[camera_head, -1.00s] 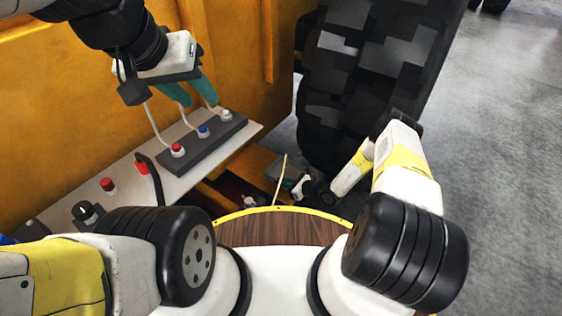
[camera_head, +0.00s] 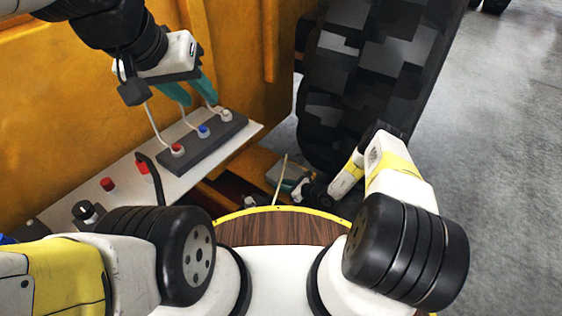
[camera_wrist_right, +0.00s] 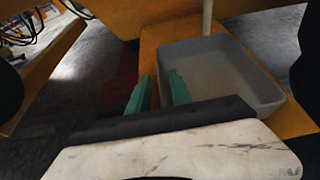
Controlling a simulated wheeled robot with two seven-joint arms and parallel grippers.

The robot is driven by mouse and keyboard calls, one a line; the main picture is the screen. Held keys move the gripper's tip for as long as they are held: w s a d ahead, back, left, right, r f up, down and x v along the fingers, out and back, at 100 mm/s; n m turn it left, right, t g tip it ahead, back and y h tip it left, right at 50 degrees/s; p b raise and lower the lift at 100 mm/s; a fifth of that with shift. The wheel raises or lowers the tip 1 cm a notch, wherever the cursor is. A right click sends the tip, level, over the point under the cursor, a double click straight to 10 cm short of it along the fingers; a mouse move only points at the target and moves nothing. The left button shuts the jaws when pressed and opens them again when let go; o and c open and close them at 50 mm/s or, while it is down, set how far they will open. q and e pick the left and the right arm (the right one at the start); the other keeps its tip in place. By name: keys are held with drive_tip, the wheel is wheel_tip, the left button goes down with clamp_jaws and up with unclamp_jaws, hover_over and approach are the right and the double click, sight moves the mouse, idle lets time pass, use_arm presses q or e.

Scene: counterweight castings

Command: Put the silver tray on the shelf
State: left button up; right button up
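A grey tray (camera_wrist_right: 222,72) with raised walls sits on an orange ledge (camera_wrist_right: 290,122) in the right wrist view. Only a small greyish part of it (camera_head: 287,174) seems to show in the head view, beside my right gripper (camera_head: 304,187). In the wrist view, my right gripper's teal fingers (camera_wrist_right: 160,92) are apart, with the tray's left wall seemingly between them; contact cannot be told. My left gripper (camera_head: 192,93) is open and empty above the button panel. I cannot tell which surface is the shelf.
A pale panel (camera_head: 140,185) carries a dark block (camera_head: 203,142) with several buttons and levers along the orange machine body (camera_head: 60,100). A large black tyre (camera_head: 365,80) stands close beyond my right arm. A pale rod (camera_head: 281,178) rises near the tray. Grey floor at right is open.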

drive_tip(key=shift+r, duration=0.15)
drive_tip(key=v, duration=1.1)
wheel_tip(320, 180, up, 36)
drive_tip(key=s+a+n+g, duration=0.15)
drive_tip(key=n+g, duration=0.45)
drive_tip(key=n, duration=0.8)
drive_tip(key=s+d+r+n+h, duration=0.1)
drive_tip(key=s+r+n+h, duration=0.5)
drive_tip(key=s+r, duration=0.7)
drive_tip(key=s+d+r+n+t+h, duration=0.2)
drive_tip(key=s+d+r+n+t, duration=0.2)
drive_tip(key=s+r, duration=0.6)
drive_tip(key=shift+s+d+n+h, duration=0.45)
drive_tip(key=shift+d+n, duration=0.15)
drive_tip(key=shift+n, duration=0.3)
drive_tip(key=shift+a+r, duration=0.1)
drive_tip(key=shift+r, duration=0.05)
